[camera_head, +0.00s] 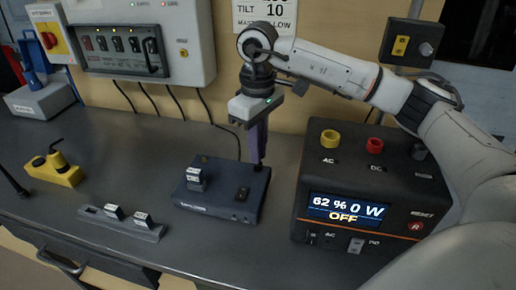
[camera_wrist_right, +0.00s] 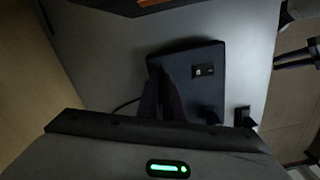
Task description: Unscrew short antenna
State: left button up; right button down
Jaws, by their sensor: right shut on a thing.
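A dark blue-grey radio box (camera_head: 222,190) sits flat on the bench, with grey levers on its top left and a black switch on its top right. My right gripper (camera_head: 258,164) points straight down at the back right corner of this box, its purple fingers together. It is shut on the short antenna, which the fingers almost wholly hide; only a small dark bit shows at the fingertips. In the right wrist view the dark fingers (camera_wrist_right: 162,98) reach over the edge of the box (camera_wrist_right: 190,62).
A power station (camera_head: 350,175) with a lit display stands close right of the box. A grey strip with two levers (camera_head: 122,224) lies in front left. A yellow block (camera_head: 52,170) and a black rod (camera_head: 12,182) are farther left. A cable runs behind the box.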

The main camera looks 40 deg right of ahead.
jog(key=c, duration=2)
grip_release()
jog(key=m, duration=0.4)
jog(key=shift+m+p, duration=0.35)
jog(key=shift+m, duration=1.65)
